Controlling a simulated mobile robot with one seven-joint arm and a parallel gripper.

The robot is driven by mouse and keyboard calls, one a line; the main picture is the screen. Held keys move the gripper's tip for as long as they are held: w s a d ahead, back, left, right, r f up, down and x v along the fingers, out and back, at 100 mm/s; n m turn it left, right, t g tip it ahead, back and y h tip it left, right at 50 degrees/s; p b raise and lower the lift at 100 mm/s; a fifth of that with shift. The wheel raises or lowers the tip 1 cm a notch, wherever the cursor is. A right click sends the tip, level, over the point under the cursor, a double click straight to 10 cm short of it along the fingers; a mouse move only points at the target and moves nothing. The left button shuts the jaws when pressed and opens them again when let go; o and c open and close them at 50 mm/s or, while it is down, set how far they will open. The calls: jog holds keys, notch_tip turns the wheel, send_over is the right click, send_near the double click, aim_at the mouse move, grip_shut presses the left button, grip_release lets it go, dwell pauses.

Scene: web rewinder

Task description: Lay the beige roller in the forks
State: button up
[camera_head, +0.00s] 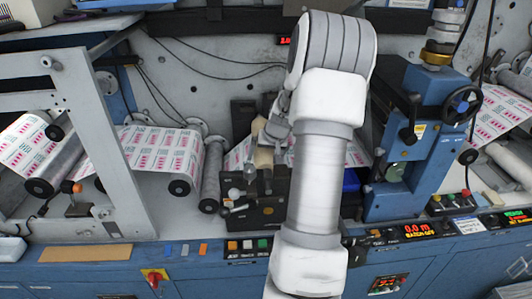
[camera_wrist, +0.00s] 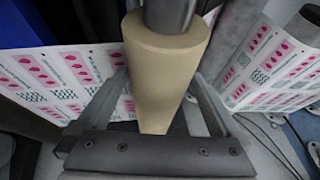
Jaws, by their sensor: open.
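The beige roller (camera_head: 263,156) is partly hidden by my arm in the head view, above a dark bracket block (camera_head: 255,212). My gripper (camera_wrist: 158,92) is open, with one finger on each side of the roller. I cannot tell whether either finger touches it. In the head view my gripper (camera_head: 274,128) is mostly hidden by my wrist. The forks cannot be made out clearly; the roller's far end is hidden behind the gripper.
Printed web (camera_head: 150,150) runs over rollers at left, near a grey frame post (camera_head: 112,140). A blue clamp unit with a black handwheel (camera_head: 463,105) stands at right. The blue front ledge (camera_head: 130,252) carries switches and displays. Printed web (camera_wrist: 60,80) also flanks the roller in the wrist view.

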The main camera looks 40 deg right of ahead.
jog(key=b+v, duration=0.1)
jog(key=v, duration=1.6)
jog(key=shift+r, duration=0.3)
jog(key=shift+a, duration=0.1)
